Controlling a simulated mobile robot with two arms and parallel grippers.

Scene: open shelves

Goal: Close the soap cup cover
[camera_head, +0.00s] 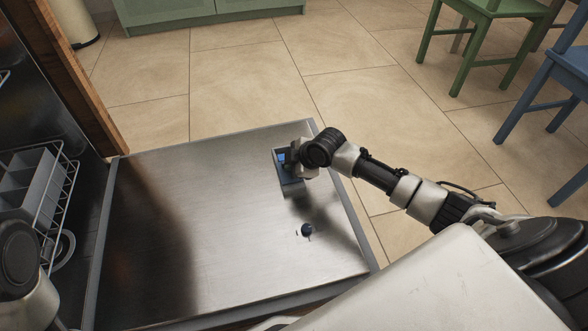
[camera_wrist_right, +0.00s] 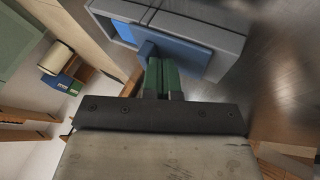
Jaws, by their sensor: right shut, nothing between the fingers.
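The soap cup (camera_head: 290,183) is a grey, framed unit set in the inner face of the open dishwasher door (camera_head: 220,220). In the right wrist view its frame (camera_wrist_right: 228,47) shows at the top. The blue cover (camera_wrist_right: 196,55) lies across part of it, and a bright blue recess (camera_wrist_right: 124,32) shows uncovered beside it. My right gripper (camera_wrist_right: 160,70) is shut and empty, with its green fingers together at the cover's edge. I cannot tell whether they touch it. In the head view the right gripper (camera_head: 293,160) hides part of the cup. My left gripper is out of view.
A small dark round knob (camera_head: 307,230) sits on the door below the cup. A dish rack (camera_head: 40,190) stands at the left inside the dishwasher. Green (camera_head: 480,40) and blue chairs (camera_head: 560,90) stand at the upper right. The tiled floor beyond the door is clear.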

